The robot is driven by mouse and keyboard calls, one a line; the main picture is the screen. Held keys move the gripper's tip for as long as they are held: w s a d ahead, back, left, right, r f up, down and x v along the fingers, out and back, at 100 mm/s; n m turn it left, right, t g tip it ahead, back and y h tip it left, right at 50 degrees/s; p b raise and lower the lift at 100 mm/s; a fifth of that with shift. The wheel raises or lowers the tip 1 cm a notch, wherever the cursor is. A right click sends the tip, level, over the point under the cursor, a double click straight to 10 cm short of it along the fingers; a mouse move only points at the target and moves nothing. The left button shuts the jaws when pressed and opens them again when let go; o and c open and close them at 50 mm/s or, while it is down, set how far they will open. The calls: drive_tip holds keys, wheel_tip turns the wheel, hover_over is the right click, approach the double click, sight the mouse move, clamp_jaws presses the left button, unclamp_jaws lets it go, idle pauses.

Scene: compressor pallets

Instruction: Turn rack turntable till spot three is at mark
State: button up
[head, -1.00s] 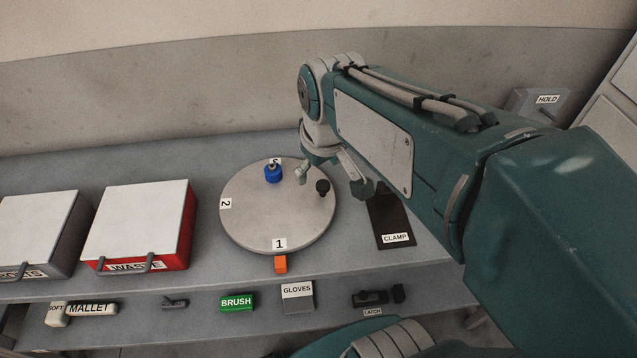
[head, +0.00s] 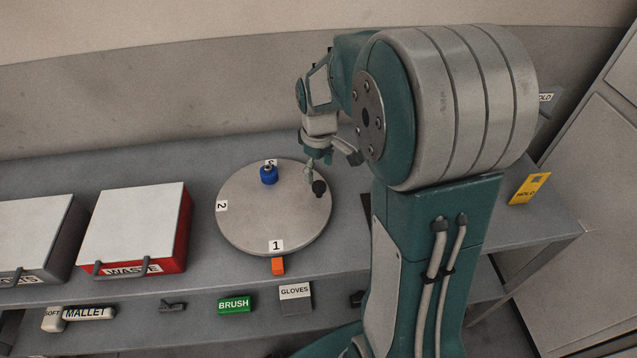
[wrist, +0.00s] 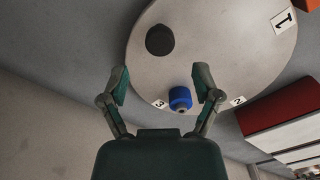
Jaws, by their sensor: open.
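The round grey turntable (head: 250,222) lies on the bench, with label 1 (head: 276,246) at its front beside the orange mark (head: 278,266). Label 2 (head: 222,206) is at its left and label 3 (wrist: 160,104) is at the back, partly hidden in the head view. A blue piece (head: 269,175) stands near label 3. A black knob (head: 319,188) stands on the right part of the disc and also shows in the wrist view (wrist: 160,40). My gripper (wrist: 162,82) is open and empty, with its fingers spread above the disc's back right edge, apart from the knob.
A red WASTE box (head: 135,222) with a white lid stands left of the turntable. GLOVES (head: 295,297), a green BRUSH (head: 235,304) and a MALLET (head: 88,313) lie on the lower shelf. My arm hides the CLAMP area.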

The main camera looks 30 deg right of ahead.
sight(319, 185)
wheel_tip(319, 185, down, 6)
drive_tip(key=shift+r, duration=0.15)
clamp_jaws()
